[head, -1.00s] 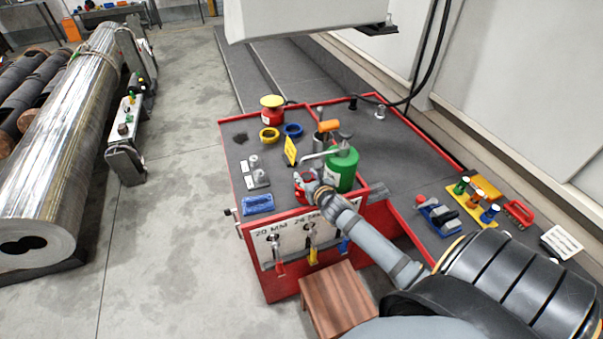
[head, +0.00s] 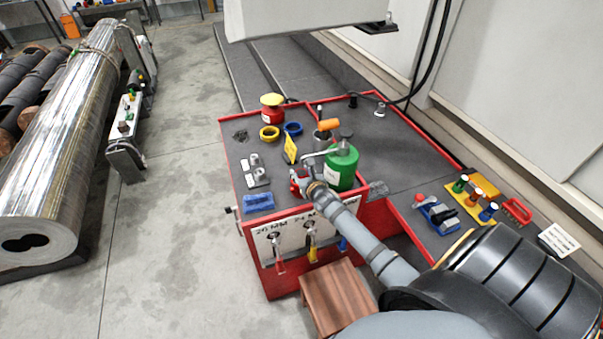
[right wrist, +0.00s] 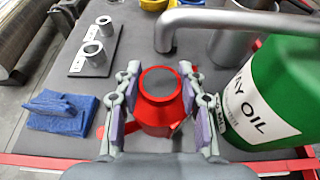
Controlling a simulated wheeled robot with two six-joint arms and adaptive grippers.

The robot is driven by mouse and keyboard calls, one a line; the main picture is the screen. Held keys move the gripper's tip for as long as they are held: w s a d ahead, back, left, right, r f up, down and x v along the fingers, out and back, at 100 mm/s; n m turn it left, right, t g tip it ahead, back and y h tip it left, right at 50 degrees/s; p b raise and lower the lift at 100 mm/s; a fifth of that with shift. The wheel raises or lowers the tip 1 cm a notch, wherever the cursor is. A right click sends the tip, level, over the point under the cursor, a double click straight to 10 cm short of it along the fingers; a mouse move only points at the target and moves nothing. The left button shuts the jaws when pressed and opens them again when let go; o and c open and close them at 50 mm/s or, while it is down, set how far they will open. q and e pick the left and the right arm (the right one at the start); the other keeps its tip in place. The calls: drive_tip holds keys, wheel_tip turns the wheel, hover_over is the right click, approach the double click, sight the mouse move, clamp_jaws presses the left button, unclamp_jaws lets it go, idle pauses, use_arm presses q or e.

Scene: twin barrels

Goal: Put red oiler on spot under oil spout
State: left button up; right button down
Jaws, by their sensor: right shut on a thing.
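The red oiler (right wrist: 153,112) is between the two fingers of my right gripper (right wrist: 160,110), seen from above with its round open top. In the head view the oiler (head: 296,184) is mostly hidden by my right gripper (head: 303,187), over the front part of the red-edged bench top. The green oil can (right wrist: 268,85) stands upright to the right of the oiler. Its grey bent spout (right wrist: 168,32) reaches left and turns down just beyond the oiler, apart from it in the picture. I cannot make out a marked spot under the spout. My left gripper is out of view.
A blue cloth (right wrist: 62,110) lies left of the oiler, with a metal plate with two short posts (right wrist: 95,40) behind it. A yellow sign (head: 290,149) and a grey metal cup (head: 323,139) stand behind. A wooden stool (head: 338,297) is in front of the bench (head: 378,150).

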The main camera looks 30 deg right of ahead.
drive_tip(key=c, duration=0.8)
unclamp_jaws()
drive_tip(key=v, duration=1.2)
drive_tip(key=shift+b, duration=0.35)
drive_tip(key=s+d+f+m+g, duration=0.15)
drive_tip(key=s+f+m, duration=0.3)
drive_tip(key=f, duration=0.55)
drive_tip(key=s+d+f+m+g, duration=0.1)
drive_tip(key=s+f+m+g, duration=0.25)
drive_tip(key=f+m, duration=0.4)
drive_tip(key=s+d+f+m+g, duration=0.1)
drive_tip(key=s+f+m, duration=0.35)
drive_tip(key=f, duration=0.75)
drive_tip(key=s+a+f+m+g, duration=0.2)
drive_tip(key=s+f+m, duration=0.3)
drive_tip(key=s, duration=0.3)
drive_tip(key=s+a+f+m+g+y, duration=0.1)
drive_tip(key=s+a+f+m, duration=0.3)
drive_tip(key=s, duration=0.5)
drive_tip(key=s+a+f+m+g+y, duration=0.1)
drive_tip(key=s+a+f+m+g, duration=0.2)
drive_tip(key=s+f+m, duration=0.4)
drive_tip(key=shift+s+a+f+m, duration=0.35)
drive_tip(key=shift+s+a+f, duration=0.15)
drive_tip(key=shift+s, duration=0.65)
